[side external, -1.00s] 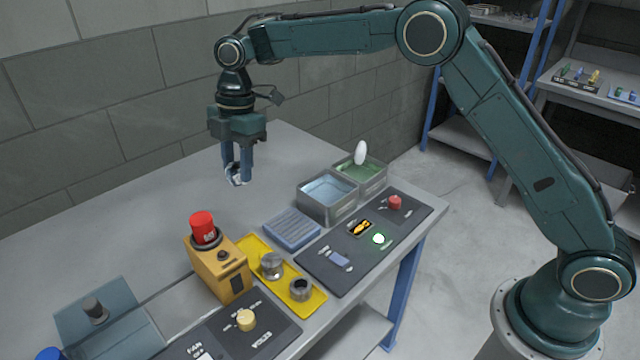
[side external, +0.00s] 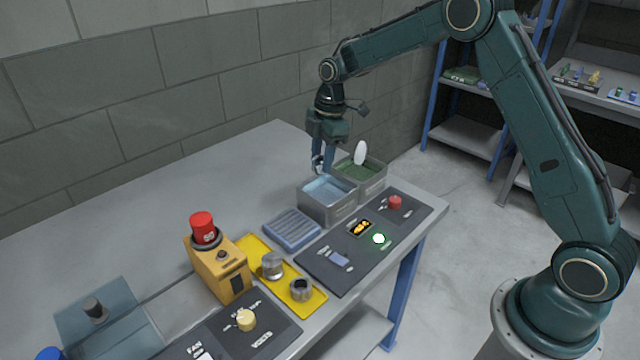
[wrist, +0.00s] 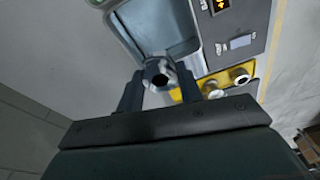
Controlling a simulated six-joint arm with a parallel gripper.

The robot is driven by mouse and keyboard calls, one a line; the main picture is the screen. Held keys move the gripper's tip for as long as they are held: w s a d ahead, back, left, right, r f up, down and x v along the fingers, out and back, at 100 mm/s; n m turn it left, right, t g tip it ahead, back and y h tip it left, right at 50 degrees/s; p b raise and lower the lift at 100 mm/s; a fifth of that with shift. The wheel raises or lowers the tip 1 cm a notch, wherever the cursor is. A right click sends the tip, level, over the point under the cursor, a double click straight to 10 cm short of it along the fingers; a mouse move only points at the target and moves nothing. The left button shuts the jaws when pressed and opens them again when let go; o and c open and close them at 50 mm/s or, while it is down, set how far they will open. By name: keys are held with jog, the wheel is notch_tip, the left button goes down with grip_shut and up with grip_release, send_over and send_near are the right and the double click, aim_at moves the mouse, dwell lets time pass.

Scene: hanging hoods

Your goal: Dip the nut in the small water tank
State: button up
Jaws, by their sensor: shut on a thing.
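My gripper (side external: 322,166) is shut on the metal nut (side external: 317,163), a grey ring-shaped piece at its fingertips. In the wrist view the nut (wrist: 158,77) sits between the two fingers (wrist: 163,88), its dark hole facing the camera. The small water tank (side external: 326,211) is an open grey metal box with pale blue water inside. My gripper hangs above the tank's far edge, with the nut above rim height. The tank's inside (wrist: 158,24) also shows just past the nut in the wrist view.
A second tank with green contents (side external: 374,178) adjoins the water tank; a white oval thing (side external: 360,152) stands over it. A blue ribbed tray (side external: 292,229), a control panel (side external: 338,281) and a yellow tray (side external: 312,304) with metal parts lie in front. The table behind is clear.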

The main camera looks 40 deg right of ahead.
jog(key=shift+s+d+f, duration=0.15)
jog(key=shift+s+d, duration=0.05)
jog(key=shift+d, duration=0.25)
jog(key=shift+s+d+f, duration=0.15)
jog(key=shift+d, duration=0.3)
jog(key=shift+f, duration=0.25)
jog(key=shift+f, duration=5.15)
jog(key=shift+r, duration=0.25)
dwell(1.4)
